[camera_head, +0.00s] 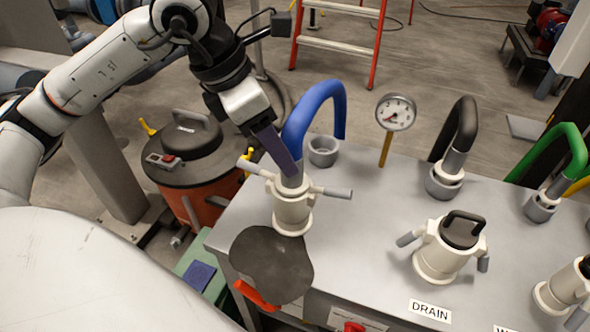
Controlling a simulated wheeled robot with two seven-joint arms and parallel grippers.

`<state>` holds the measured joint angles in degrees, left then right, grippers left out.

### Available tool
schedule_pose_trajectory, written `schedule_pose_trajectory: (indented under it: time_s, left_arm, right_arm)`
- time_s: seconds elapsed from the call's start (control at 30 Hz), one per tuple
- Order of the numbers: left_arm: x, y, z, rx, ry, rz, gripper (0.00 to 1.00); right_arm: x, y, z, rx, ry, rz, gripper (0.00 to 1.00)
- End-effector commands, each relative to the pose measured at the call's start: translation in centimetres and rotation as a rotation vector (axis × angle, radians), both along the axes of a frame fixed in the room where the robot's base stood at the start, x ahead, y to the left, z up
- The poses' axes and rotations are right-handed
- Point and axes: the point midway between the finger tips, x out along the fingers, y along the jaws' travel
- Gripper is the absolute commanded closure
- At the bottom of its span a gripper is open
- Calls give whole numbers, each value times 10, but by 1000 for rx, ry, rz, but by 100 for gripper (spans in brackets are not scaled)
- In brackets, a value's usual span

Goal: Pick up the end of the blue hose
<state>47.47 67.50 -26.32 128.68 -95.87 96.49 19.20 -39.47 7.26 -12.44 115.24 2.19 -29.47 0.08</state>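The blue hose (318,92) arches up from behind the grey bench and comes down at its front left. Its grey lower end (291,181) stands in or just over the mouth of a cream coupling (292,208) with two levers spread out sideways. My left gripper (290,168) reaches down from the upper left, with a purple-grey finger against or right beside the hose end. The finger hides part of the hose end. Only one finger shows clearly, so its grip on the hose cannot be told. My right gripper is not in view.
Grey cup (323,152) stands behind the coupling, gauge (396,112) to its right. Black (458,135) and green (560,150) hoses stand further right. A capped coupling (448,246) sits behind the DRAIN label. An orange drum (205,190) stands left.

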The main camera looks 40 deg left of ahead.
Motion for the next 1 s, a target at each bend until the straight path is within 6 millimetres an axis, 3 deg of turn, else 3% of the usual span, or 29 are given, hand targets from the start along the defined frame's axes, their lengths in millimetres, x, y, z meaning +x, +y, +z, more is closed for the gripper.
schedule_pose_trajectory:
  time_s: [0.5,0.77,1.0]
  left_arm:
    - [25,-13,-50,-3,2,-2,46]
    - [27,-14,-53,-2,-1,-2,46]
    - [26,-14,-52,-3,-1,-1,85]
  right_arm:
    - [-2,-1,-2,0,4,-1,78]
    - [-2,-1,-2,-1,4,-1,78]
    - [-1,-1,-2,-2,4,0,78]
